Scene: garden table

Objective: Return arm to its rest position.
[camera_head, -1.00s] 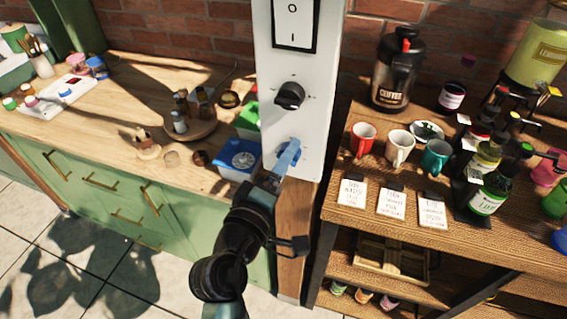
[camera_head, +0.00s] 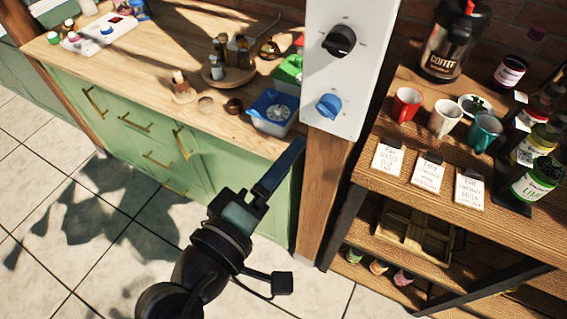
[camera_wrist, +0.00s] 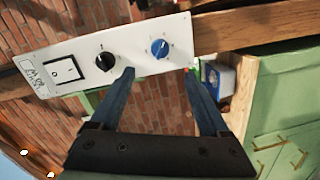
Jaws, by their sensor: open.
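My gripper (camera_head: 279,169) is in front of the wooden post below the white control panel (camera_head: 345,75), apart from it. In the wrist view, the two blue-grey fingers of my gripper (camera_wrist: 158,90) are spread with nothing between them. The panel holds a black knob (camera_head: 339,41) and a blue knob (camera_head: 328,107). In the wrist view, the panel (camera_wrist: 130,70) also shows the black knob (camera_wrist: 105,61), the blue knob (camera_wrist: 159,48) and a rocker switch (camera_wrist: 64,71).
A wooden shelf (camera_head: 400,205) at right holds a coffee pot (camera_head: 452,40), red (camera_head: 407,104), white (camera_head: 444,118) and teal mugs (camera_head: 483,132), cards and bottles. A green cabinet (camera_head: 110,120) with a wooden top stands at left. Tiled floor (camera_head: 60,235) is open in front.

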